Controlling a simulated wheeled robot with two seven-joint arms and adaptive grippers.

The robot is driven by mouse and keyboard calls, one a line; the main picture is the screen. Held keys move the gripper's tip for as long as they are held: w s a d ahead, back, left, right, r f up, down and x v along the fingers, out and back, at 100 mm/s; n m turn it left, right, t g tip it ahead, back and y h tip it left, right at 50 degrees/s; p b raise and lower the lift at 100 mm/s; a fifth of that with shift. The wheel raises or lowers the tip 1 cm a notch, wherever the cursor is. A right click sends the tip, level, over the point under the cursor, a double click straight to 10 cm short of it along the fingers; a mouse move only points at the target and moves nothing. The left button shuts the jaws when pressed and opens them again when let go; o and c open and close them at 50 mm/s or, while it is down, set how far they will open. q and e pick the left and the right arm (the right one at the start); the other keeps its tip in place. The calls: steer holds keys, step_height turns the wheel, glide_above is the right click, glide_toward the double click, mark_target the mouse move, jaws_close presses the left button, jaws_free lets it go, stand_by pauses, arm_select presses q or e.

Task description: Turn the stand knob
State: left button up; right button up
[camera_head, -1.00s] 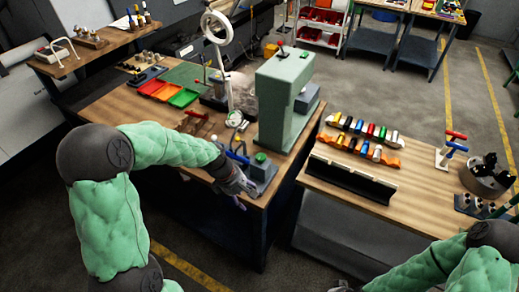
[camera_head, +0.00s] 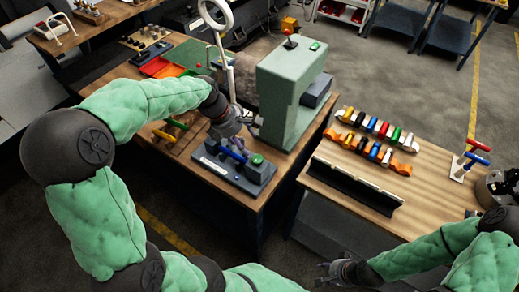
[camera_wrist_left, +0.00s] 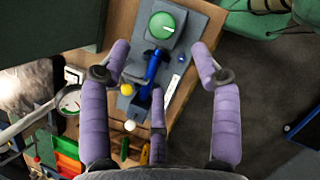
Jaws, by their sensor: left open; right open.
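A round green knob with a white mark (camera_head: 256,159) sits on a grey block at the right end of a dark base plate (camera_head: 222,172) near the bench's front corner. It also shows at the top of the left wrist view (camera_wrist_left: 161,25). A blue lever (camera_wrist_left: 152,70) lies beside it on the same plate. My left gripper (camera_head: 243,134) is open and empty behind and above the plate. In the left wrist view its purple fingers (camera_wrist_left: 160,72) are spread around the lever's picture area, with the knob beyond the fingertips. My right gripper (camera_head: 335,272) is open and empty, low in front of the benches.
A green press-like machine (camera_head: 283,105) stands right behind the knob. The right bench (camera_head: 330,155) holds rows of coloured parts and a black rail. Floor between the benches is clear.

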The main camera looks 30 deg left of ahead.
mark_target(257, 159)
arm_select(q)
steer(key=b+x, duration=0.1)
steer(key=x, duration=0.9)
steer(key=shift+d, duration=0.1)
steer(key=shift+s, duration=0.1)
steer(key=c, duration=1.1)
